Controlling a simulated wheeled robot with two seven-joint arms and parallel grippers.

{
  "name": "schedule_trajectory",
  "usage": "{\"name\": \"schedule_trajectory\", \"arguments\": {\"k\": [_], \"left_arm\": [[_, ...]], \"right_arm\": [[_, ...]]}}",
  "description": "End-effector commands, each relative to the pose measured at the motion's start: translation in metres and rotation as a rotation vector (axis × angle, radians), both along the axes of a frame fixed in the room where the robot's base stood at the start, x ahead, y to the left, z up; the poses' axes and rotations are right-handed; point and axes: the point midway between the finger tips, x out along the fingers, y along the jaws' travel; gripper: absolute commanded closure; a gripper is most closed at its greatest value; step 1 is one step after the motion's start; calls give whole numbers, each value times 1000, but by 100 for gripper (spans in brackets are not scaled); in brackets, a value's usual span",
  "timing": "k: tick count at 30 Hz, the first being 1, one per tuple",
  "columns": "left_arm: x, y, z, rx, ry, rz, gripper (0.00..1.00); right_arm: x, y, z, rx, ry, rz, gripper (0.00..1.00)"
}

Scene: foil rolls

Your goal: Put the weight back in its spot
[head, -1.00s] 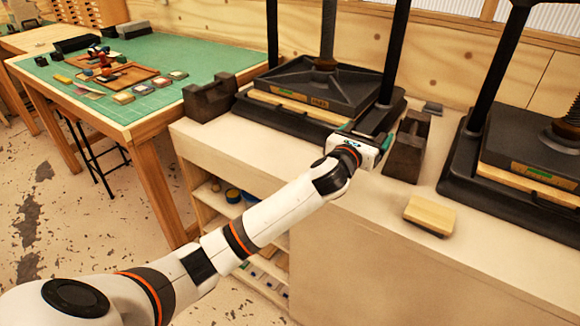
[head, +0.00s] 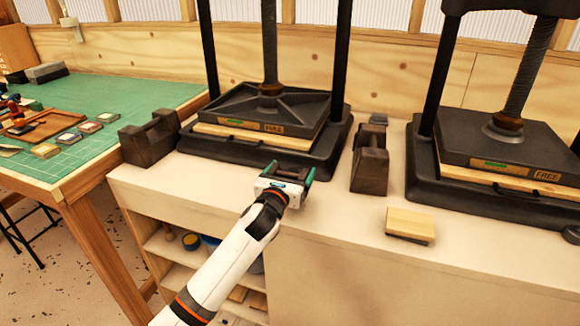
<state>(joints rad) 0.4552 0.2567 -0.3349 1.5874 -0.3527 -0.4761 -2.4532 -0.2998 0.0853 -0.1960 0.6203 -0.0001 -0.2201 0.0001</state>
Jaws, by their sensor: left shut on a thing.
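My left gripper (head: 288,174) is in front of the left press, over the bench's front part. Its teal-tipped fingers are shut on a dark thing, mostly hidden by the gripper; I cannot tell its full shape. A dark block-like weight with a handle (head: 370,165) stands on the bench between the two presses, right of the gripper and apart from it. A similar dark weight (head: 148,142) stands left of the left press. My right gripper is not in view.
The left press (head: 262,112) and right press (head: 500,150) stand along the bench's back, each with a wooden board under its plate. A wood-topped block (head: 409,224) lies at the front right of the bench (head: 330,215). A green-topped table (head: 110,95) is at left.

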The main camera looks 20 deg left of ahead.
Motion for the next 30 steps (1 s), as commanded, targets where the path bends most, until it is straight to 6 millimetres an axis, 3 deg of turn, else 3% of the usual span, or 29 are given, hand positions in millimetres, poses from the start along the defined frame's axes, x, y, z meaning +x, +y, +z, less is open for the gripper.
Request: {"name": "schedule_trajectory", "arguments": {"k": [9,22,23,24,30], "left_arm": [[0,-1,-30,-3,-9,-2,77],[0,0,-35,0,-10,-2,77],[0,0,-39,0,1,0,6],[0,0,-39,0,1,0,0],[0,0,-39,0,1,0,0]], "right_arm": [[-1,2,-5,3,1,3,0],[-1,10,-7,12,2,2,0],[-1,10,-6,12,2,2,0],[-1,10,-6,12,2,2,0],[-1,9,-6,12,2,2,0]]}}
